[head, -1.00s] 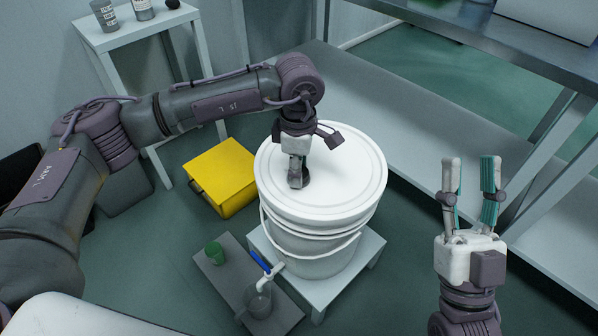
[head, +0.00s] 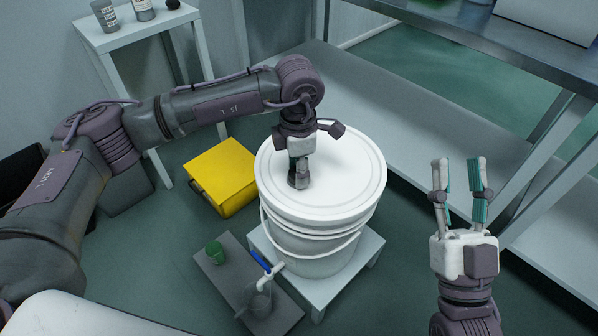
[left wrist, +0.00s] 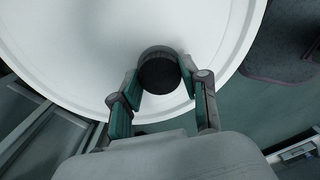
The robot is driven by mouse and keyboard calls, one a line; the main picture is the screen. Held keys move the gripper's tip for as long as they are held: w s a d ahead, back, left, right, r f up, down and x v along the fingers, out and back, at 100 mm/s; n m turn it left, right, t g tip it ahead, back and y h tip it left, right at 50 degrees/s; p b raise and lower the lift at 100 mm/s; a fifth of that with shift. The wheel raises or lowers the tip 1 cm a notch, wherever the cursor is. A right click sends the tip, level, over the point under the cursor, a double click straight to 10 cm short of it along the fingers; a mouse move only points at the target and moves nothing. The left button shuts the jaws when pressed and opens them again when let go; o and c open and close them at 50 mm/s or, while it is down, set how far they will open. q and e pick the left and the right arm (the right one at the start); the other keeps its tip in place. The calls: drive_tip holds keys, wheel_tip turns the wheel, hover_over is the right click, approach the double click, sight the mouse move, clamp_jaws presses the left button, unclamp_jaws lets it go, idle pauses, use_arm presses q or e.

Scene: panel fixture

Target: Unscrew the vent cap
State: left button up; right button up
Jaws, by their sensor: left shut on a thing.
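The vent cap (left wrist: 158,72) is a dark round cap on the white lid (head: 345,165) of a white bucket (head: 315,262). My left gripper (head: 299,180) points down at the lid from above. In the left wrist view its two fingers (left wrist: 160,90) sit on either side of the cap, shut on it. In the head view the gripper mostly hides the cap. I cannot tell whether the cap is raised from the lid. My right gripper (head: 459,178) is open and empty, right of the bucket, with its fingers pointing up in the picture.
The bucket stands on a small white stool (head: 368,250). A tap with a blue handle (head: 260,262) hangs over a clear cup (head: 257,302) on a grey board (head: 228,285), near a green cup (head: 215,252). A yellow box (head: 222,172) and a metal shelf (head: 440,115) stand nearby.

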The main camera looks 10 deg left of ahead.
use_arm(q)
drive_tip(key=shift+s+f+n, duration=0.1)
drive_tip(key=shift+f+n, duration=0.05)
drive_tip(key=shift+n, duration=0.65)
use_arm(e)
drive_tip(key=shift+w+f+g, duration=0.4)
drive_tip(key=shift+f+g, duration=0.1)
drive_tip(key=shift+f, duration=0.2)
use_arm(q)
drive_tip(key=shift+d+n, duration=0.1)
drive_tip(key=shift+n, duration=0.5)
drive_tip(key=shift+n+p, duration=0.35)
drive_tip(key=shift+n, duration=0.35)
drive_tip(key=shift+r, duration=0.45)
drive_tip(key=shift+r+p, duration=0.5)
drive_tip(key=shift+p, duration=0.05)
use_arm(e)
drive_tip(key=shift+w+d+f+g+h, duration=0.1)
drive_tip(key=shift+w+f+g+h, duration=0.2)
drive_tip(key=shift+f+g, duration=0.5)
drive_tip(key=shift+w+f+g+h, duration=0.25)
drive_tip(key=shift+w+f+g, duration=0.2)
drive_tip(key=shift+f, duration=0.55)
drive_tip(key=shift+w+d+f+g+h, duration=0.1)
drive_tip(key=shift+w+f+g+h, duration=0.2)
drive_tip(key=shift+f+g, duration=0.5)
